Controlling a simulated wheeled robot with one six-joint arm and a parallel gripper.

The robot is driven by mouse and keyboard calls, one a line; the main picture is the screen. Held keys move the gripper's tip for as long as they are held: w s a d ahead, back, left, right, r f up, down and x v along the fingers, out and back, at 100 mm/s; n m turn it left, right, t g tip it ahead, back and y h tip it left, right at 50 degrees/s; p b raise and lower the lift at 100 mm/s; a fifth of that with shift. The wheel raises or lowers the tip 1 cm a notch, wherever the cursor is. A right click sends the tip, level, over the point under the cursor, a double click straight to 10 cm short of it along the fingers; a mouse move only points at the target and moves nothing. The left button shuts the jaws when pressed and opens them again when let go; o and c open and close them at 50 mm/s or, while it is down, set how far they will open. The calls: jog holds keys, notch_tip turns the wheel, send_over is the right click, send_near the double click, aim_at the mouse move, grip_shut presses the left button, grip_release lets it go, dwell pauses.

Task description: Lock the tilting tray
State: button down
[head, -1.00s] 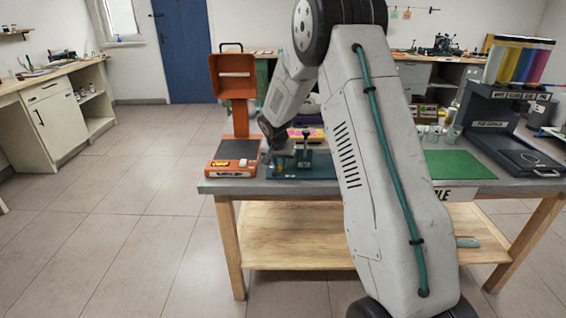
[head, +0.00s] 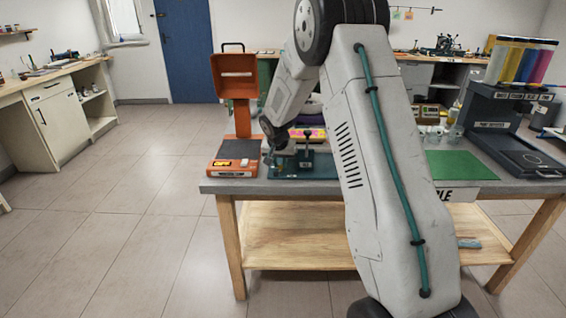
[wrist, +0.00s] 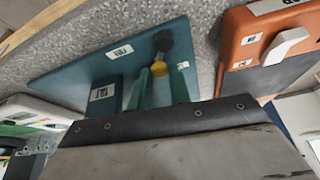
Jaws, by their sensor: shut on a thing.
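The tilting-tray fixture has a teal base plate (head: 322,172) on the table's front left, with a dark upright post (head: 308,152) on it. In the wrist view the teal plate (wrist: 85,80) carries white labels, one seeming to read TILT. A lever with a black knob (wrist: 162,42) and a yellow collar (wrist: 159,69) stands over the plate. My gripper (head: 277,166) is low at the fixture's left side; in the wrist view its greenish fingers (wrist: 150,90) are shut at the lever, just below the yellow collar. A broad grey panel with a dark screwed edge hides what lies below.
An orange device (head: 236,165) with a raised back stands close to the left of my gripper; its white handle (wrist: 284,45) shows in the wrist view. Floor at left is clear.

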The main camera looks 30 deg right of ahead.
jog(key=shift+w+a+f+n+t+y, duration=0.15)
jog(key=shift+n+y, duration=0.2)
jog(key=shift+n, duration=0.65)
jog(key=shift+w+a+n+t+y, duration=0.15)
jog(key=shift+n+y, duration=0.25)
jog(key=shift+n, duration=0.6)
jog(key=shift+w+a+f+n+t+y, duration=0.1)
jog(key=shift+n+t+y, duration=0.2)
jog(key=shift+n, duration=0.7)
jog(key=shift+s, duration=0.1)
jog(key=c, duration=1.3)
grip_release()
jog(key=shift+r, duration=0.15)
jog(key=shift+r, duration=0.15)
jog(key=v, duration=0.7)
jog(key=shift+r, duration=0.2)
